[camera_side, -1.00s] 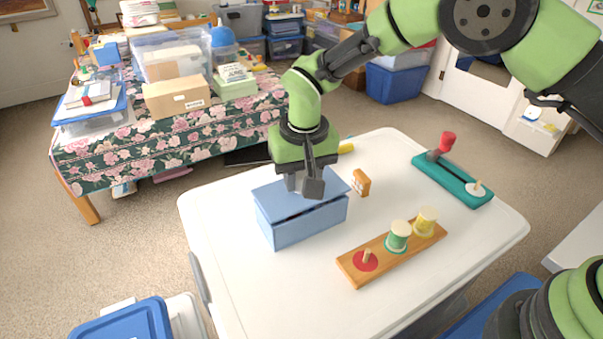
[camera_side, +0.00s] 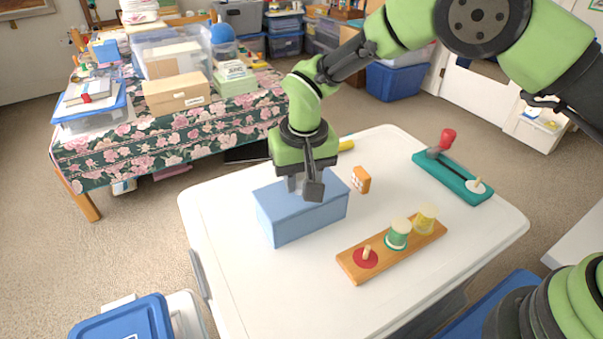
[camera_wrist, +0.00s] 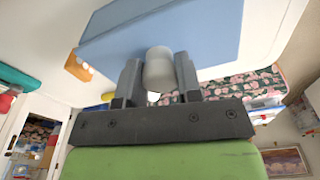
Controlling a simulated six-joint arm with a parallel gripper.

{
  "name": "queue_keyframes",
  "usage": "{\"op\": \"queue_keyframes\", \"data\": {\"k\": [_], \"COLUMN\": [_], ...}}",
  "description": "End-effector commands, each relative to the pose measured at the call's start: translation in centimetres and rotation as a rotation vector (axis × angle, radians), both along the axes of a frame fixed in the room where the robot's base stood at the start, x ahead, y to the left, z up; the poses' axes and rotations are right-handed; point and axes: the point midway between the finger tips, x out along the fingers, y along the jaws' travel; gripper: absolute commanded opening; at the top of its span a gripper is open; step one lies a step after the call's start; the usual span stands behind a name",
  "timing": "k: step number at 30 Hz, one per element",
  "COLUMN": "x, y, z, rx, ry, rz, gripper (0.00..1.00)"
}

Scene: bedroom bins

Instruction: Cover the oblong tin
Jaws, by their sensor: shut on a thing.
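The oblong tin (camera_side: 296,222) is a blue box on the white table, left of the table's middle. Its blue lid (camera_side: 272,194) lies on top, level, with no gap showing along the near edge. My gripper (camera_side: 305,188) points down over the lid and is shut on the lid's knob. In the wrist view the gripper (camera_wrist: 158,80) has its two fingers either side of the pale round knob (camera_wrist: 159,65), with the blue lid (camera_wrist: 165,30) filling the area beyond. The tin's inside is hidden.
A wooden peg board (camera_side: 385,255) with a green spool (camera_side: 398,236) and a yellow spool (camera_side: 425,221) lies to the right. A teal board with a red-knobbed lever (camera_side: 450,178) is at far right.

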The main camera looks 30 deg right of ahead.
Motion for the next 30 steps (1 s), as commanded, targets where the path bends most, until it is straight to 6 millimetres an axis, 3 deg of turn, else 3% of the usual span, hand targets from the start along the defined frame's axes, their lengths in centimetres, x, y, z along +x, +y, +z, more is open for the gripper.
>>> {"op": "queue_keyframes", "data": {"k": [4, 5, 8, 9, 20, 30], "x": [0.0, 0.0, 0.0, 0.0, -0.1, -0.8], "y": [0.0, 0.0, 0.0, 0.0, 0.0, 0.2], "z": [-0.2, -0.2, -0.2, -0.2, 0.8, 7.2], "rx": [0.000, 0.000, 0.000, 0.000, 0.001, 0.002], "ry": [0.000, 0.000, 0.000, 0.000, -0.002, -0.005], "rz": [0.000, -0.001, -0.001, -0.001, -0.001, 0.000], "gripper": [0.08, 0.37, 0.60, 0.62, 0.62, 0.62]}}
